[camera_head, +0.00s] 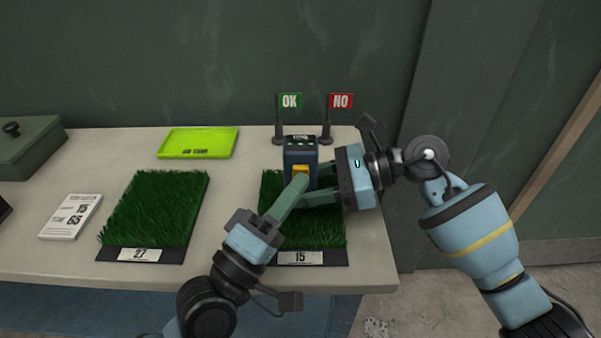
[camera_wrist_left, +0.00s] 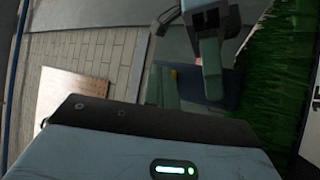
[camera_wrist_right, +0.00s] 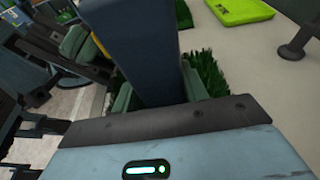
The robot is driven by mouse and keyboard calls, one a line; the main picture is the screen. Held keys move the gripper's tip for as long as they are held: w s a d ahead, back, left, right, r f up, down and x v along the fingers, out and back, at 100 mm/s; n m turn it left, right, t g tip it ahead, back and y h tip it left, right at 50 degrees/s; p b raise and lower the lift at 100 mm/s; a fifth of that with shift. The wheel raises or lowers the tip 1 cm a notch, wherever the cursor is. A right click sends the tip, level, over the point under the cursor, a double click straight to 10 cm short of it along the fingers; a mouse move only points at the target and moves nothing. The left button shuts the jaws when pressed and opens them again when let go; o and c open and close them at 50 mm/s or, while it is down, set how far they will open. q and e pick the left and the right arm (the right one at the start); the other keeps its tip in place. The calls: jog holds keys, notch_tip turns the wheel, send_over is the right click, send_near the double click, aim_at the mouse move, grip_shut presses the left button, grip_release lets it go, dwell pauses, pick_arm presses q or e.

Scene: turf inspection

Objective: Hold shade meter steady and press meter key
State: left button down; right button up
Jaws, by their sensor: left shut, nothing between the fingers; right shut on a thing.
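The shade meter (camera_head: 301,155) is a dark blue upright box with a small display and a yellow key (camera_head: 300,169) on its front. It stands over the turf sample labelled 15 (camera_head: 328,238). My right gripper (camera_head: 318,196) is shut on the meter from the right; the meter's dark body (camera_wrist_right: 135,45) fills the space between its fingers in the right wrist view. My left gripper (camera_head: 301,182) is shut and empty, its fingertips at the yellow key's lower edge. Whether they touch the key cannot be told. In the left wrist view the meter is partly hidden behind the fingers.
A second turf sample labelled 27 (camera_head: 155,208) lies to the left, with a printed card (camera_head: 71,217) beyond it. A lime tray (camera_head: 197,143) lies at the back. A green OK flag (camera_head: 289,101) and red NO flag (camera_head: 340,101) stand behind the meter. A green box (camera_head: 28,148) sits far left.

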pick_arm(q)
jog(key=shift+w, duration=0.25)
dwell(0.4)
jog(key=shift+s, duration=1)
jog(key=s, duration=0.5)
dwell(0.8)
pick_arm(e)
jog(key=o, duration=0.8)
jog(key=shift+o, duration=0.2)
